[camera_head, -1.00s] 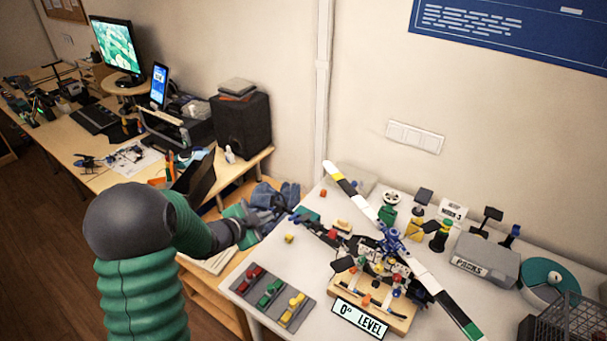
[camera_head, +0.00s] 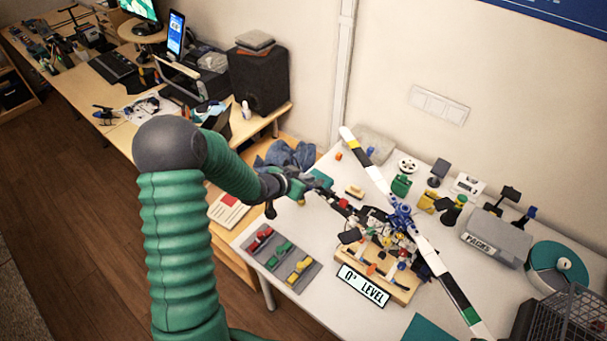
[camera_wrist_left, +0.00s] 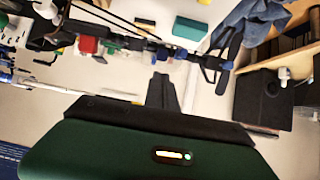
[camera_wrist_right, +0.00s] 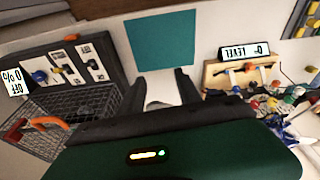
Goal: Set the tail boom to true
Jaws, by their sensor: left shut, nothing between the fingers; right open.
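The model helicopter (camera_head: 400,222) stands on a wooden base behind a "0° LEVEL" plate (camera_head: 362,287). Its dark tail boom (camera_head: 336,201) runs left toward my left gripper (camera_head: 312,184), which partly hides the tail end. In the left wrist view the boom (camera_wrist_left: 190,56) crosses above my shut, empty left fingers (camera_wrist_left: 162,80), with the black tail piece (camera_wrist_left: 222,62) to the right. I cannot tell whether the fingers touch the boom. My right gripper (camera_wrist_right: 160,82) is open and empty; the plate (camera_wrist_right: 243,51) shows to its right.
A grey tray (camera_head: 268,262) with red, green and yellow pieces lies at the table's left edge. A wire basket (camera_wrist_right: 70,115) and a dark switch panel (camera_wrist_right: 90,72) are left of my right gripper. A teal mat (camera_wrist_right: 160,40) lies ahead of it. A "PACKS" box (camera_head: 495,243) stands rear right.

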